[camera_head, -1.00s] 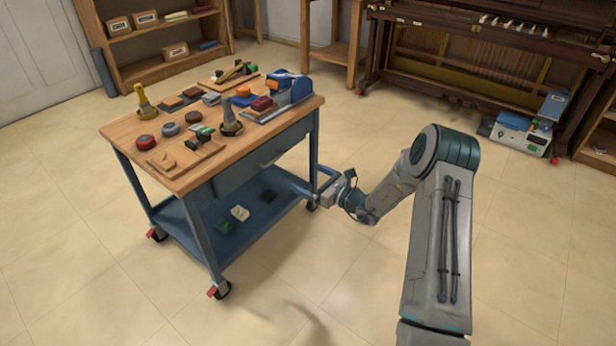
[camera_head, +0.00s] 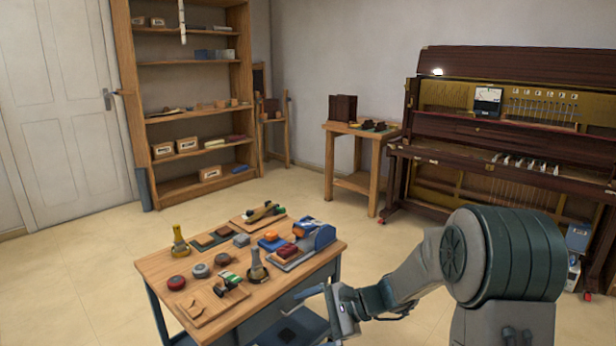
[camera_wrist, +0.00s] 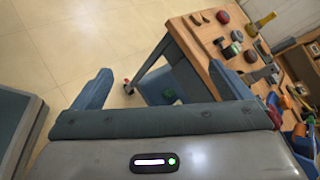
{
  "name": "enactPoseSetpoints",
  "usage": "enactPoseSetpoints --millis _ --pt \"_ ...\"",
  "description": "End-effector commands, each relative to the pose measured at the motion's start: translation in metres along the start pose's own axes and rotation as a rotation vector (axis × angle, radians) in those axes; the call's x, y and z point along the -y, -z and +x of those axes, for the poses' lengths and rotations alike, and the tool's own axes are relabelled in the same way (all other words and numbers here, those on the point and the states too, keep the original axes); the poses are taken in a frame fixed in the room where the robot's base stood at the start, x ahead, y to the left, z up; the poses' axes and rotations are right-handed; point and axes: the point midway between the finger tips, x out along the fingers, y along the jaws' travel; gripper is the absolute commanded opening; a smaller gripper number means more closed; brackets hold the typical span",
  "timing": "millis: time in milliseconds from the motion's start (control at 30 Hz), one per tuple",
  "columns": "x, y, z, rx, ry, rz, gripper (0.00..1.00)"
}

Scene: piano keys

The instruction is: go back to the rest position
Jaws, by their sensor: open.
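My gripper (camera_head: 318,300) is beside the right end of the wooden-topped workbench in the head view. In the wrist view my gripper (camera_wrist: 160,88) shows two blue fingers spread wide apart with nothing between them. It is open and empty. The workbench (camera_head: 160,268) also shows in the wrist view (camera_wrist: 200,85), beyond the fingers at the upper right. My arm reaches in from the lower right of the head view.
Tools, round tins and blocks lie on the bench. A tall shelf (camera_head: 128,100) stands behind. A small side table (camera_head: 345,131) and an opened upright piano (camera_head: 470,62) stand at the back right. The floor (camera_head: 80,260) left of the bench is clear.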

Motion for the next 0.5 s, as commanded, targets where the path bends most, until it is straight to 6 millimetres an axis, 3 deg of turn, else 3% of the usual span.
enactPoseSetpoints --millis 33,100,500 --pt "0.001 -0.030 -0.018 -0.035 -0.055 -0.070 0.98" --pt "-0.008 -0.055 -0.035 -0.080 -0.134 -0.158 0.98" --pt "-0.054 -0.165 -0.150 -0.363 -0.542 -0.648 0.98"
